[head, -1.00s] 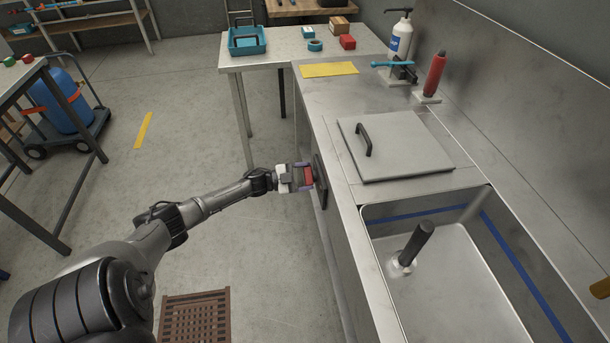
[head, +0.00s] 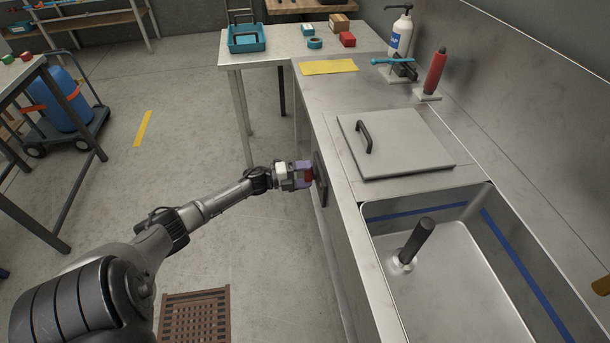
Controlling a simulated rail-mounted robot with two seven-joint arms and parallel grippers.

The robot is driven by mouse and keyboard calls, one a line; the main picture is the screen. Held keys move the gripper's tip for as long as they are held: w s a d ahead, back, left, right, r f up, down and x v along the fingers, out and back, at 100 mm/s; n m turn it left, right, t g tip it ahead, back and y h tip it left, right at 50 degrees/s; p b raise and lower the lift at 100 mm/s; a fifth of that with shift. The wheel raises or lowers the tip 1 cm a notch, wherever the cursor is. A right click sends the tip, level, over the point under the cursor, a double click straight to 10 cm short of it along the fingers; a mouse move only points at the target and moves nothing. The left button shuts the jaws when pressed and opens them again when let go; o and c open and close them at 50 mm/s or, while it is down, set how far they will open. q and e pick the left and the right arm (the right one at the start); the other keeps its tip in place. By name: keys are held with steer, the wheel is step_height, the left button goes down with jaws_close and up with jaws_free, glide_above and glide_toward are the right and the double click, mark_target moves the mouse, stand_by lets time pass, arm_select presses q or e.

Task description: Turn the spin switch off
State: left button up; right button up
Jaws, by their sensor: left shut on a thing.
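The spin switch has a red knob (head: 309,175) on a dark plate (head: 321,182) fixed to the front face of the steel counter. My left gripper (head: 303,174) reaches it from the left and is shut on the red knob. A purple-grey finger covers part of the knob, so its exact setting and any markings are hidden. My right gripper is out of view.
The steel counter carries a grey lid with a black handle (head: 364,138) and a sink (head: 440,285) with a dark upright post. A red bottle (head: 436,73) and a soap pump bottle (head: 399,37) stand behind. A floor grate (head: 195,318) lies below. The floor left of the counter is mostly clear.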

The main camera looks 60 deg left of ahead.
arm_select(q)
steer(key=shift+m, duration=0.5)
steer(key=o, duration=0.9)
steer(key=p+v, duration=0.3)
steer(key=v, duration=1.1)
steer(key=shift+w, duration=0.1)
